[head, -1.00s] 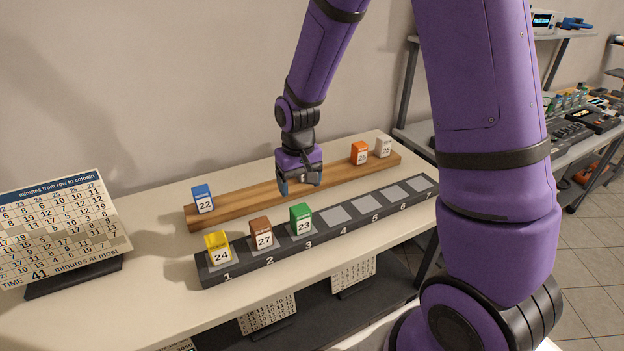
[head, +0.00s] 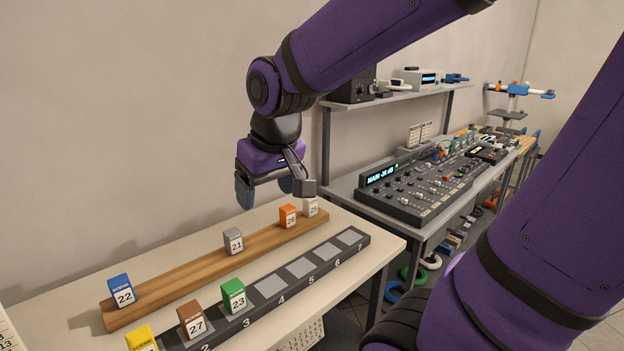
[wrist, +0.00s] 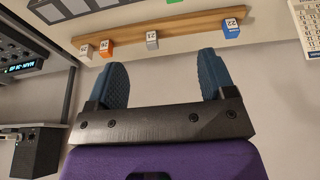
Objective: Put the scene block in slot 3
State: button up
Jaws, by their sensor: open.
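The brown block 27 (head: 192,320) stands in slot 2, and the yellow block 24 (head: 141,341) is in slot 1, cut off by the head view's lower edge. Pale slots 4 to 7 are empty. My gripper (head: 272,190) is raised above and behind the wooden rail's right part. In the wrist view my gripper (wrist: 163,80) shows its blue fingers wide apart with nothing between them.
A mixing console (head: 420,190) stands on a bench to the right.

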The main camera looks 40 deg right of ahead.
jog(key=s+d+r+t, duration=0.1)
jog(key=s+r, duration=0.3)
jog(key=s, duration=0.6)
jog(key=shift+r+t, duration=0.3)
jog(key=shift+t, duration=0.1)
